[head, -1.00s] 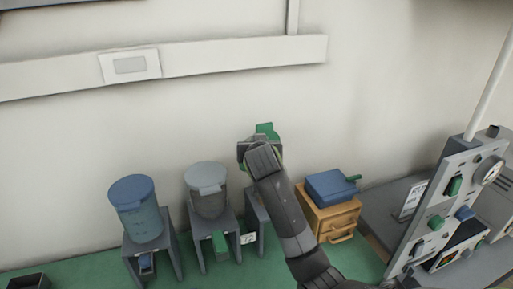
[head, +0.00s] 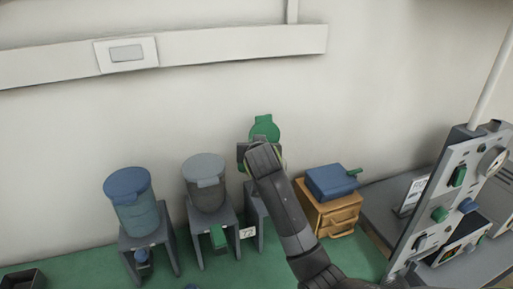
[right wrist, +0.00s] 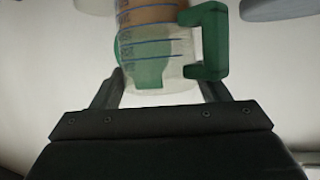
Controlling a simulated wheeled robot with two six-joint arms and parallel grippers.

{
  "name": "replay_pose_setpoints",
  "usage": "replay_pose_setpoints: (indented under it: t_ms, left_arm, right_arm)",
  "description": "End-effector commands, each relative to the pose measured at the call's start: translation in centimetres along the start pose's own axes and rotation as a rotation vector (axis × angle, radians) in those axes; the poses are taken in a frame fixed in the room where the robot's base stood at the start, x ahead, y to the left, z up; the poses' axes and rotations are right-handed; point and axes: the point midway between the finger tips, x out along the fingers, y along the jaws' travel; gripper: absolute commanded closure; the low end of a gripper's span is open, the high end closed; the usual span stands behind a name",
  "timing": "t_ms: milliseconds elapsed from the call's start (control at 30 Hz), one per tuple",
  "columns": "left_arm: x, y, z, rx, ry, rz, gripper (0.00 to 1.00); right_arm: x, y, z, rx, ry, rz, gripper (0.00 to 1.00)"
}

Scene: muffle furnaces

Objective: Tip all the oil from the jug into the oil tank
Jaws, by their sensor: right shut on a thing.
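My right gripper (head: 260,152) is raised in front of the wall, above a stand (head: 254,205) that my arm partly hides. In the right wrist view its fingers (right wrist: 160,92) are shut on a clear jug (right wrist: 178,72) with blue marks and a green handle (right wrist: 208,42). Brown oil (right wrist: 150,14) shows at the upper end of the jug in that view. A green disc (head: 264,127) shows just above the gripper; I cannot tell what it belongs to. A blue-lidded tank (head: 137,217) and a grey-lidded tank (head: 208,197) stand to the left. I cannot tell which is the oil tank. My left gripper is out of view.
An orange-brown box (head: 335,215) with a blue top (head: 330,181) stands right of my arm. A grey control panel (head: 440,205) is farther right. A dark tray (head: 25,279) lies at the lower left. The wall is close behind the tanks.

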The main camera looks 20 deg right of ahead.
Motion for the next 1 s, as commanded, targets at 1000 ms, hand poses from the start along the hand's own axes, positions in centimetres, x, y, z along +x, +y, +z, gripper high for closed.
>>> replay_pose_setpoints:
  t_ms: [1000]
  left_arm:
    - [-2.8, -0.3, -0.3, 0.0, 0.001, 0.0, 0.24]
  right_arm:
    - [-0.3, -0.1, -0.8, 0.079, -0.089, -0.032, 0.79]
